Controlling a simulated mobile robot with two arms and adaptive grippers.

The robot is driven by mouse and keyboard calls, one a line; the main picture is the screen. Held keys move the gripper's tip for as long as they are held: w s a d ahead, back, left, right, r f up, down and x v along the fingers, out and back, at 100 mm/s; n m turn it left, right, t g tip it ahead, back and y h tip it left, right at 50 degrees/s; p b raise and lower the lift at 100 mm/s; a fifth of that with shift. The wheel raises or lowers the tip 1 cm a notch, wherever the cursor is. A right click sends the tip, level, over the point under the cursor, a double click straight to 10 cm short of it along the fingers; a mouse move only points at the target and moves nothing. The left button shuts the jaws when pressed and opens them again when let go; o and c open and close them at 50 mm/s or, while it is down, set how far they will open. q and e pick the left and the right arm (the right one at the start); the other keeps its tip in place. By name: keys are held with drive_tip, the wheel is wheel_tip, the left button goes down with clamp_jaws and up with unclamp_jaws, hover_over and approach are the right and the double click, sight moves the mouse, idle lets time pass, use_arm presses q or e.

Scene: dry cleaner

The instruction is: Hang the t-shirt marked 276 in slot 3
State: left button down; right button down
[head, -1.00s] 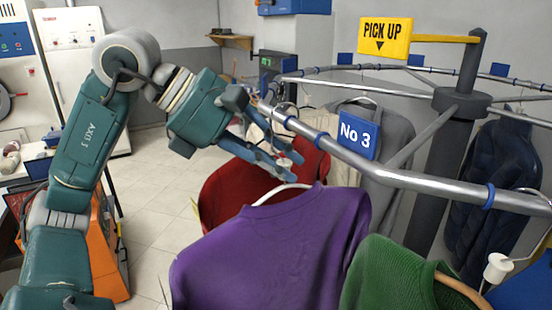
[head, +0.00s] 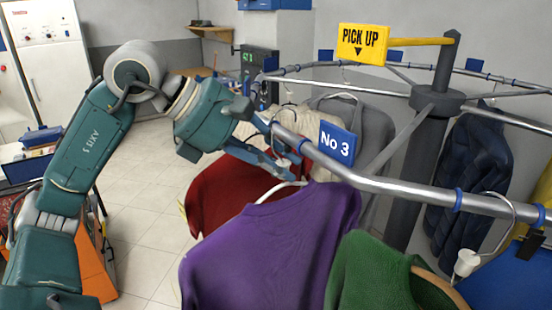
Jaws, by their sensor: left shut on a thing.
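A purple long-sleeved top (head: 270,245) hangs from a white hanger (head: 268,192) in front of the rail. My left gripper (head: 297,166) is shut on the upper part of this hanger, just left of and below the No 3 sign. The hanger's hook is mostly hidden by the fingers, so I cannot tell whether it touches the rail. The blue No 3 sign (head: 337,144) sits on the metal rail (head: 395,189). No number 276 is readable on any garment. My right gripper is not in view.
A green garment (head: 365,275) hangs close at the right of the purple one. A red garment (head: 222,190) and a grey one (head: 368,125) hang behind. A dark puffer jacket (head: 470,190) is at the right. The yellow PICK UP sign (head: 362,44) is above the rail.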

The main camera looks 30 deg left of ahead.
sight(290, 188)
use_arm(q)
drive_tip(key=shift+w+r, duration=0.2)
drive_tip(key=shift+r, duration=0.1)
drive_tip(key=shift+r+p, duration=0.1)
drive_tip(key=shift+p, duration=0.3)
drive_tip(key=shift+w, duration=0.1)
drive_tip(key=shift+f+b, duration=0.5)
drive_tip(key=shift+b+x, duration=0.4)
drive_tip(key=shift+x, duration=0.5)
drive_tip(key=shift+w+d+f+b, duration=0.15)
drive_tip(key=shift+f+b, duration=0.25)
drive_tip(key=shift+f, duration=0.35)
drive_tip(key=shift+f, duration=0.15)
